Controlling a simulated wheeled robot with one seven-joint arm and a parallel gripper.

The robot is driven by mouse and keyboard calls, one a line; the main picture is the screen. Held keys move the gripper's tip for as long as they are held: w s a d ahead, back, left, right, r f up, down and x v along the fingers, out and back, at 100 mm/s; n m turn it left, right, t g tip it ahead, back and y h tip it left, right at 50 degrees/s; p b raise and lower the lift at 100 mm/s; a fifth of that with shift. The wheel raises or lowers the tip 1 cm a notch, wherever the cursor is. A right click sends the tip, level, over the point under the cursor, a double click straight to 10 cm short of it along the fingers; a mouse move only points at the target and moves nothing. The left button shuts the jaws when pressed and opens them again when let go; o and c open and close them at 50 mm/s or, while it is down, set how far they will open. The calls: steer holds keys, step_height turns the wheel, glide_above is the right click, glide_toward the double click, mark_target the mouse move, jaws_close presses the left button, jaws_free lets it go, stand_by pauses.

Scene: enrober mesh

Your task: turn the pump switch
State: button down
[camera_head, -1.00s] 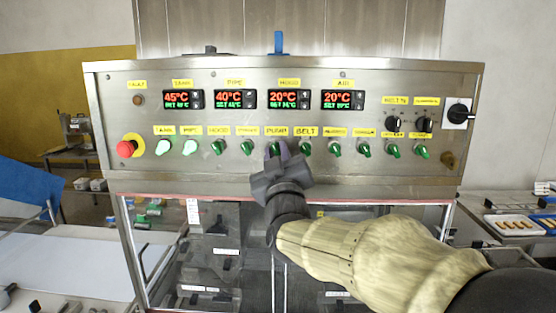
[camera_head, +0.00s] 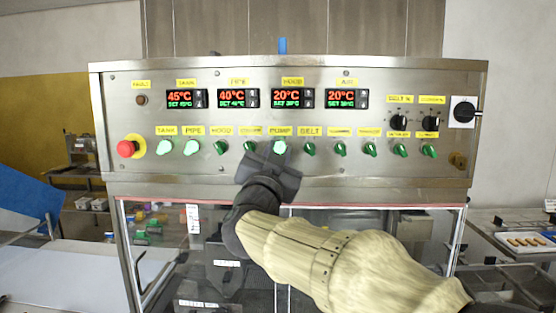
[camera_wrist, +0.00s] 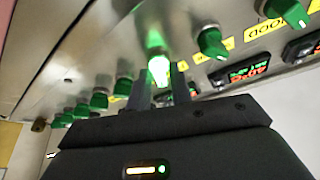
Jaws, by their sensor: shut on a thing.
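The pump switch (camera_head: 280,147) is a small knob under the yellow PUMP label (camera_head: 280,131) on the steel control panel, and it glows bright green. My gripper (camera_head: 270,156) is at it, just below the label. In the wrist view the glowing pump switch (camera_wrist: 158,68) sits between the two dark fingers of my gripper (camera_wrist: 159,80), which are shut on it. Its exact angle is hard to tell because of the glare and the fingers.
The tank switch (camera_head: 163,147) and pipe switch (camera_head: 191,147) also glow green. Unlit green switches, such as belt (camera_head: 309,149), stand close on both sides. A red emergency button (camera_head: 126,149) is at the left, and a black rotary switch (camera_head: 463,111) at the right.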

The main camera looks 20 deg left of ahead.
steer(key=shift+m+h, duration=0.6)
steer(key=shift+m, duration=0.5)
steer(key=c, duration=1.5)
jaws_free()
steer(key=b+v, duration=0.1)
steer(key=v, duration=0.4)
steer(key=b+v, duration=0.2)
steer(key=v, duration=0.4)
steer(key=b+v, duration=0.2)
steer(key=v, duration=0.4)
steer(key=shift+s+a+r, duration=0.1)
steer(key=shift+s+r, duration=0.1)
steer(key=shift+s, duration=0.1)
steer(key=shift+w, duration=0.1)
